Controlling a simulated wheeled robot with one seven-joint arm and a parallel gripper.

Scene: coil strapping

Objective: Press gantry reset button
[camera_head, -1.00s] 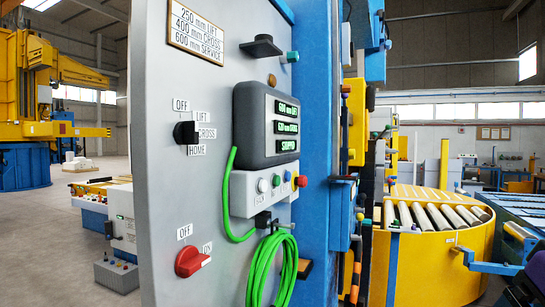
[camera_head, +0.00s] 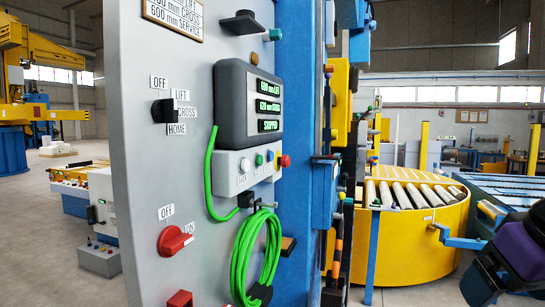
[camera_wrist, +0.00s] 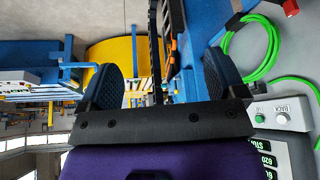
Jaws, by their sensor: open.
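The pale button box (camera_head: 250,178) is on the grey panel, below a dark display (camera_head: 250,105). It carries a white button (camera_head: 244,165), a green button (camera_head: 259,160), a blue button (camera_head: 270,156) and a red button (camera_head: 284,161). Their labels are too small to read surely, so I cannot tell which is reset. The display's bottom line seems to read STOPPED. My gripper (camera_wrist: 162,80) is open and empty, its dark fingers spread. In the head view, it is at the lower right, well apart from the box. The box also shows at right in the wrist view (camera_wrist: 284,104).
A green cable coil (camera_head: 258,258) hangs under the box. A red rotary switch (camera_head: 173,240) and a black selector (camera_head: 163,111) are on the panel (camera_head: 140,200). A blue column (camera_head: 300,200) stands right of it, then a yellow roller turntable (camera_head: 420,240).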

